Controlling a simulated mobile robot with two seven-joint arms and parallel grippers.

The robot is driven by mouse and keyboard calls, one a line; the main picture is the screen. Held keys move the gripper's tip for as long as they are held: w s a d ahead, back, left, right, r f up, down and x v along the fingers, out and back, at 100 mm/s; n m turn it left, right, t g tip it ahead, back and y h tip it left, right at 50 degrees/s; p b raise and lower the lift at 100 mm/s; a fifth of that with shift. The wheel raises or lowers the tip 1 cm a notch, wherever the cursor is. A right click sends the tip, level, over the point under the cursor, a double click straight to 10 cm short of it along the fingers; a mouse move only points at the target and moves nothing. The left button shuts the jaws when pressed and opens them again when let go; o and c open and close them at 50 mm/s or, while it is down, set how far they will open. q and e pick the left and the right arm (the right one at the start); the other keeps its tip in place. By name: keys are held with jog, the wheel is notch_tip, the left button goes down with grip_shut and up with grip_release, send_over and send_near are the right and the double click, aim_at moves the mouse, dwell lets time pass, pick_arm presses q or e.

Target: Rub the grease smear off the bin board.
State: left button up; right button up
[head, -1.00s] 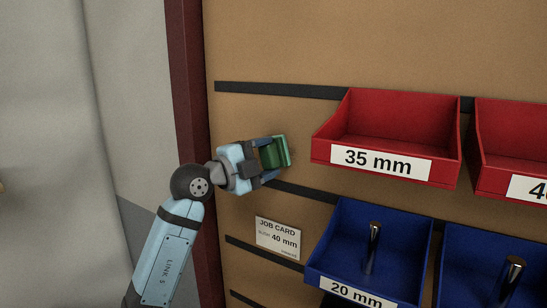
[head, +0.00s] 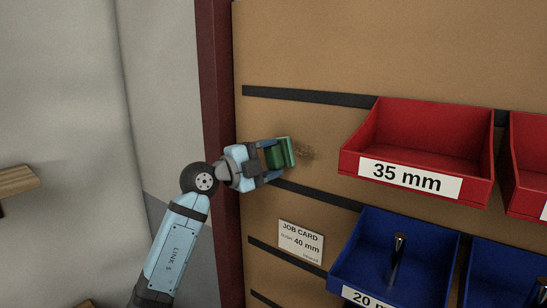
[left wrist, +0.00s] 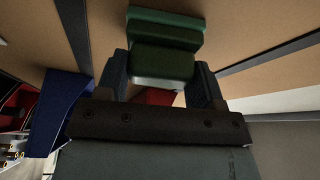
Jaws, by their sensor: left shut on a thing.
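The grease smear (head: 306,152) is a small dark smudge on the tan bin board (head: 330,45), left of the red 35 mm bin. My left gripper (head: 271,160) is shut on a green block-like pad (head: 287,153), just left of the smear. In the left wrist view the pad (left wrist: 165,38) sits between the two fingers, with its wider green face towards the board. I cannot tell whether that face touches the board. Part of the smear may be hidden behind the pad. My right gripper is not in view.
A red 35 mm bin (head: 417,149) juts out to the right, with a blue bin (head: 405,255) below it. A job card (head: 300,241) is on the board below the gripper. Dark rails (head: 300,96) cross the board. A dark red post (head: 216,100) edges it at left.

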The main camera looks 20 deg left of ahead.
pick_arm(q)
jog(key=shift+r+p, duration=0.4)
jog(key=shift+p, duration=0.1)
jog(key=shift+s+d+f, duration=0.1)
jog(key=shift+s+d, duration=0.5)
jog(key=shift+d, duration=1.1)
jog(key=shift+s+d+r, duration=0.1)
jog(key=shift+s+d, duration=0.55)
jog(key=shift+d, duration=1.1)
jog(key=shift+s+d+f, duration=0.1)
jog(key=shift+s+d, duration=0.5)
jog(key=shift+d, duration=1.1)
jog(key=shift+w+a, duration=0.6)
jog(key=shift+a, duration=1.1)
jog(key=shift+w+a, duration=0.65)
jog(key=shift+a, duration=1.1)
jog(key=shift+w+a, duration=0.6)
jog(key=shift+a, duration=1.1)
jog(key=shift+s, duration=0.1)
jog(key=shift+s, duration=0.15)
jog(key=shift+s+a, duration=0.35)
jog(key=shift+s, duration=0.55)
jog(key=shift+s+a, duration=0.3)
jog(key=shift+s, duration=0.55)
jog(key=shift+s+a, duration=0.35)
jog(key=shift+s, duration=0.55)
jog(key=shift+s+a, duration=0.25)
jog(key=shift+s, duration=0.45)
jog(key=shift+s+a, duration=0.25)
jog(key=shift+s, duration=0.45)
